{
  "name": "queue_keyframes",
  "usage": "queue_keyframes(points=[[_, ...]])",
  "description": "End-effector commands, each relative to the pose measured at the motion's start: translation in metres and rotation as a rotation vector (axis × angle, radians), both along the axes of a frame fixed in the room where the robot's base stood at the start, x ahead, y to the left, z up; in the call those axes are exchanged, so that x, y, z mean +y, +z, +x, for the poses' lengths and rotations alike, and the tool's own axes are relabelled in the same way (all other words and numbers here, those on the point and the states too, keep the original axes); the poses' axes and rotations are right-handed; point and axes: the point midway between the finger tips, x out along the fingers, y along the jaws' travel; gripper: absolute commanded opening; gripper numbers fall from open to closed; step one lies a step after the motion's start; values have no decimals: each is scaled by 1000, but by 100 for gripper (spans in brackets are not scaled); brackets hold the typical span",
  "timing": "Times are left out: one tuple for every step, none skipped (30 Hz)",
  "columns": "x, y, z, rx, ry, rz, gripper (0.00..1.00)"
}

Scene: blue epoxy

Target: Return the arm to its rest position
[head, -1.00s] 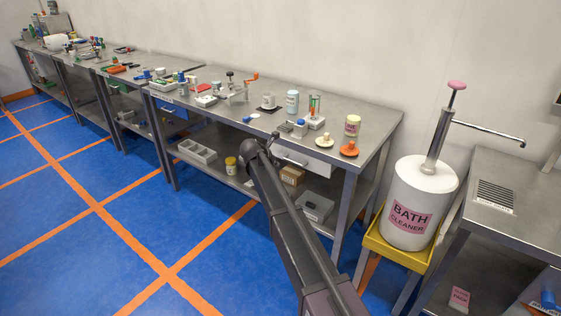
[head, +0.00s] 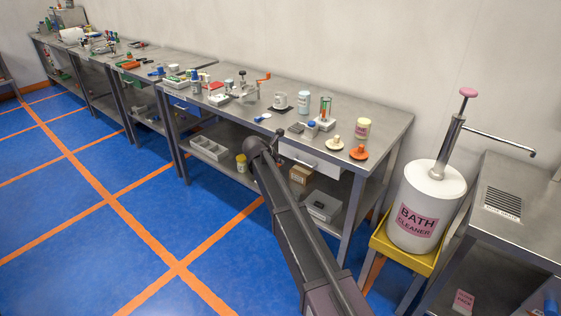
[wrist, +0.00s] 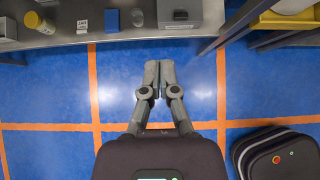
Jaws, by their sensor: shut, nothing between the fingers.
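My gripper (wrist: 151,80) shows in the wrist view with its two fingers together and nothing between them. It hangs over the blue floor, in front of a metal shelf (wrist: 125,36) along the top of the picture, and touches nothing. In the head view my arm reaches up from the bottom edge, in front of the workbench (head: 395,122); the gripper itself is hidden there.
The workbench holds small items, including an orange knob (head: 358,153) and a cream jar (head: 363,129). A bath cleaner drum (head: 425,205) stands on a yellow stand (head: 402,255) at the right. The blue floor (head: 75,235) at the left is clear.

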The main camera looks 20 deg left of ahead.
Motion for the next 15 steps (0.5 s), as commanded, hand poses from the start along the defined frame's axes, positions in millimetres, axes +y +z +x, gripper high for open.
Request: queue_keyframes(points=[[0,0,0,0,0,0,0],[0,0,0,0,0,0,0],[0,0,0,0,0,0,0],[0,0,0,0,0,0,0],[0,0,0,0,0,0,0],[-1,0,0,0,-1,0,0],[-2,0,0,0,-5,2,0],[-4,0,0,1,-9,6,0],[-8,1,0,2,-20,13,0],[-12,1,-1,2,-32,21,0],[-17,1,-1,3,-46,30,0],[-26,2,-2,6,-71,47,0],[-33,2,-4,8,-92,63,0],[-41,3,-5,10,-118,81,0],[-54,3,-7,12,-158,107,0]])
